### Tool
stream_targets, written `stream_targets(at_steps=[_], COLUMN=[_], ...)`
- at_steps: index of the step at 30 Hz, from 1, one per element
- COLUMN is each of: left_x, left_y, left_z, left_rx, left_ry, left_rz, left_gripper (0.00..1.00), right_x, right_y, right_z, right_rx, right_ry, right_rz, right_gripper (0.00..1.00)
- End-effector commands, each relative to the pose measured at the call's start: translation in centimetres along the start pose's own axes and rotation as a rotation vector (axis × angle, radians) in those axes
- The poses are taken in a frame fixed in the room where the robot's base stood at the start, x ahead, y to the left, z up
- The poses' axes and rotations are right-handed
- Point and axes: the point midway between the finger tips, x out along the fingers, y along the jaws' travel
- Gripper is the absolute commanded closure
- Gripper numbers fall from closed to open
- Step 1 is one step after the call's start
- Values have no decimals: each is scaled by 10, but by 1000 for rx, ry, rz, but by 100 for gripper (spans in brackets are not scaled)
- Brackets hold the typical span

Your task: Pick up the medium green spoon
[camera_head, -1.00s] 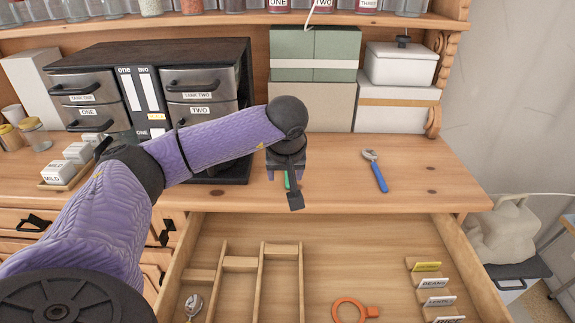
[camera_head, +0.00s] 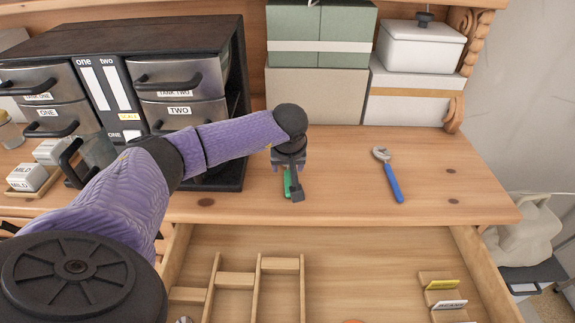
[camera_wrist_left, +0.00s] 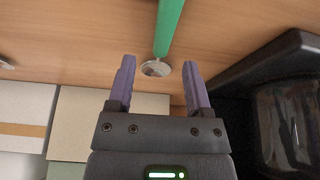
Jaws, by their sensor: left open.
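The green-handled spoon (camera_head: 287,185) lies on the wooden counter, partly hidden behind my left gripper in the head view. In the left wrist view its green handle (camera_wrist_left: 169,25) runs up out of the picture and its silver bowl (camera_wrist_left: 156,68) shows between the fingers' outlines. My left gripper (camera_head: 289,172) points down over the spoon. It is open, with a finger on each side of the bowl in the wrist view (camera_wrist_left: 159,65). Whether the fingers are at the spoon's height is hard to tell. My right gripper is not in view.
A black cabinet (camera_head: 232,90) stands close on the left, and boxes (camera_head: 318,95) stand behind. The open drawer (camera_head: 350,260) with wooden dividers is in front.

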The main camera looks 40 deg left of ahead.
Motion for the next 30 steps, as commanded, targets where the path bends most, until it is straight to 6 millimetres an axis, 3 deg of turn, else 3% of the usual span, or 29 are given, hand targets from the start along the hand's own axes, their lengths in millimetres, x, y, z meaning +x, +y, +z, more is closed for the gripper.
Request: stream_targets(at_steps=[4,20,30], left_x=[19,22,22], left_y=[0,0,0], left_z=[0,0,0], left_rx=[-2,-1,-1], left_ry=[0,2,1], left_rz=[-1,0,0], left_gripper=[35,35,100], right_x=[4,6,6], right_y=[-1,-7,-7], right_z=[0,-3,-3], right_rx=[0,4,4], right_ry=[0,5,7], right_rz=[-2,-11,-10], right_gripper=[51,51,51])
